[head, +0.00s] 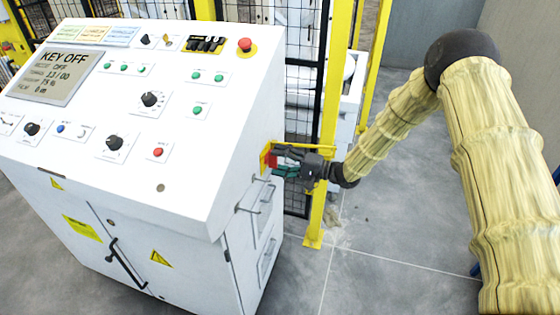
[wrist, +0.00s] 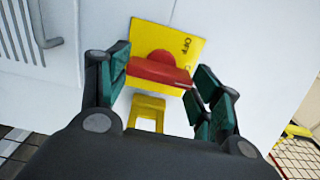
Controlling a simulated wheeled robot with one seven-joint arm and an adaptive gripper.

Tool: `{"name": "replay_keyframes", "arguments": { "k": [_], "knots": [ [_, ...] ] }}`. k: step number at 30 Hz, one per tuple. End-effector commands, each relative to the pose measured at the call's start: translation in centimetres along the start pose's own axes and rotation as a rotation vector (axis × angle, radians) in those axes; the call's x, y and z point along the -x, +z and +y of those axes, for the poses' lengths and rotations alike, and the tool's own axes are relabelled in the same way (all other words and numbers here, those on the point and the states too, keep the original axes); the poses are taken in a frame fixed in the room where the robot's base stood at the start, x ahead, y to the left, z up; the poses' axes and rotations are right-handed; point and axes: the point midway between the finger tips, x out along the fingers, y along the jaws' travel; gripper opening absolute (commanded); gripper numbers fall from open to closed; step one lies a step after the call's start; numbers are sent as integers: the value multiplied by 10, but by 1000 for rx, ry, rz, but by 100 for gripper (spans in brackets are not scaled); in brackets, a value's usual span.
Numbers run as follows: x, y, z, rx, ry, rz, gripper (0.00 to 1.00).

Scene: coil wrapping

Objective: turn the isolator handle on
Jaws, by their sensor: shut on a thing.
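The isolator handle is a red bar on a round red hub (wrist: 158,70), mounted on a yellow plate (wrist: 192,43) on the cabinet's side. In the wrist view the bar lies nearly crosswise, tilted slightly down to the right. Small lettering on the plate's right side is hard to read. The handle (head: 270,161) shows small in the head view, partly behind the fingers. My gripper (wrist: 160,85) has its green-padded fingers on either side of the bar, shut on its ends. In the head view my gripper (head: 284,162) reaches the cabinet side from the right.
A yellow bracket (wrist: 149,103) stands just below the handle. Metal grab handles (head: 262,197) stick out lower on the cabinet side. A yellow post (head: 329,120) and black mesh fence stand close behind my gripper. The console's screen (head: 58,76) reads KEY OFF. Floor at front right is clear.

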Motion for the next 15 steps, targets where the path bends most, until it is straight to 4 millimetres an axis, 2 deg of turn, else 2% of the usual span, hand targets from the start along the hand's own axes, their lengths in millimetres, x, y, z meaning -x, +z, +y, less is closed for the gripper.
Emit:
{"name": "replay_keyframes", "arguments": {
  "k": [3,4,7,15],
  "knots": [
    [0,-2,-2,1,-2,3,40],
    [0,-2,-2,2,-2,3,66],
    [0,-2,-1,2,-1,3,84],
    [0,-1,0,1,-1,1,86]
  ]
}}
